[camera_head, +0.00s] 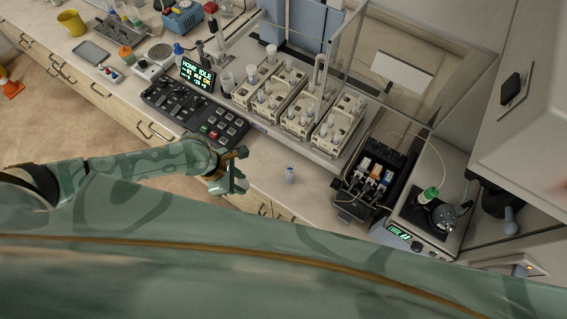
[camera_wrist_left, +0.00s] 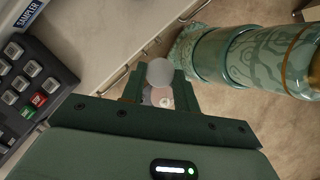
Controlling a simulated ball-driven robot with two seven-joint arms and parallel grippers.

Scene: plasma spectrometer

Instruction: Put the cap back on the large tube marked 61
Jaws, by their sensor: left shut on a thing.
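My left gripper (camera_head: 238,172) is over the front edge of the bench, left of a small upright tube-like piece. In the left wrist view its fingers (camera_wrist_left: 158,88) are shut on a round, pale, translucent cap (camera_wrist_left: 160,71). A pinkish round part shows below the cap, between the fingers. The small pale blue, tube-like piece (camera_head: 290,174) stands alone on the bench, apart from the gripper. Several tubes stand in the white racks (camera_head: 300,120) further back. No number 61 can be read on any of them. My right gripper is not in view.
A black keypad console (camera_head: 195,112) with a lit display (camera_head: 198,75) lies left of the racks. A black pump unit (camera_head: 372,178) and a stirrer plate (camera_head: 425,222) stand to the right. A clear hood panel (camera_head: 420,55) rises behind. The bench front around the lone piece is clear.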

